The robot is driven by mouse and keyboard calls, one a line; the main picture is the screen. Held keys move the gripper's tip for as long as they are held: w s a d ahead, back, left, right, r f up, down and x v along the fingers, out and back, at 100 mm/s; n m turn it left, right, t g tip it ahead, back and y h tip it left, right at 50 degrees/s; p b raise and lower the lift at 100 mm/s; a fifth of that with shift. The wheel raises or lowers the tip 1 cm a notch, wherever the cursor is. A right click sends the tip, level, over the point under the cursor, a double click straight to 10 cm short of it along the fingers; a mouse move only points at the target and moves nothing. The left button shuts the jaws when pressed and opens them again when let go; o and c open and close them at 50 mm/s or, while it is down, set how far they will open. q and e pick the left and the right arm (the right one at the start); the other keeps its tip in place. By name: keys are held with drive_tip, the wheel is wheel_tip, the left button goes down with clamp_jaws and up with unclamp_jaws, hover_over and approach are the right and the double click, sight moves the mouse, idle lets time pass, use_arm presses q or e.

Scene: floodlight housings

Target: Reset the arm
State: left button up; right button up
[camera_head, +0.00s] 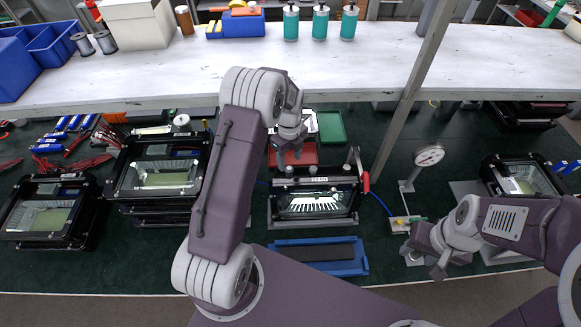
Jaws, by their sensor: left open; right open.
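My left gripper (290,150) hangs above the red tray, behind the middle floodlight housing, with its jaws open and empty. Its arm rises through the centre of the view and bends down at the wrist. My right gripper (424,266) is at the right, low over the front part of the bench near the gauge stand, open and empty. Part of the red tray (305,155) is hidden by my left gripper.
Black housings are stacked at the left (158,178), with another at far left (45,215) and one at right (520,180). A dial gauge (429,154) stands right of the fixture. A blue tray (345,262) lies in front. A white shelf (300,62) and a grey post (410,90) stand behind.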

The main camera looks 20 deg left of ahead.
use_arm(q)
drive_tip(key=shift+w+a+f, duration=0.15)
drive_tip(key=shift+w, duration=0.05)
drive_tip(key=shift+f, duration=0.1)
drive_tip(key=w+d+f+t+b, duration=0.1)
drive_tip(key=b, duration=0.4)
drive_tip(key=shift+w+f+b, duration=0.1)
drive_tip(key=shift+w+b, duration=0.05)
drive_tip(key=shift+b, duration=0.15)
drive_tip(key=b, duration=0.2)
drive_tip(key=s+d+b, duration=0.1)
drive_tip(key=b, duration=0.1)
drive_tip(key=shift+s+d+f+m, duration=0.25)
drive_tip(key=shift+f+m, duration=0.05)
drive_tip(key=shift+f, duration=0.05)
drive_tip(key=s+d+f+n+b, duration=0.1)
drive_tip(key=s+f+n+b, duration=0.3)
drive_tip(key=s+n, duration=0.6)
drive_tip(key=s+d+f+n+b, duration=0.2)
drive_tip(key=s+f+n+b, duration=0.2)
drive_tip(key=s+n, duration=0.6)
drive_tip(key=n+b, duration=0.1)
drive_tip(key=n, duration=0.3)
drive_tip(key=shift+d+f, duration=0.15)
drive_tip(key=shift+f, duration=0.05)
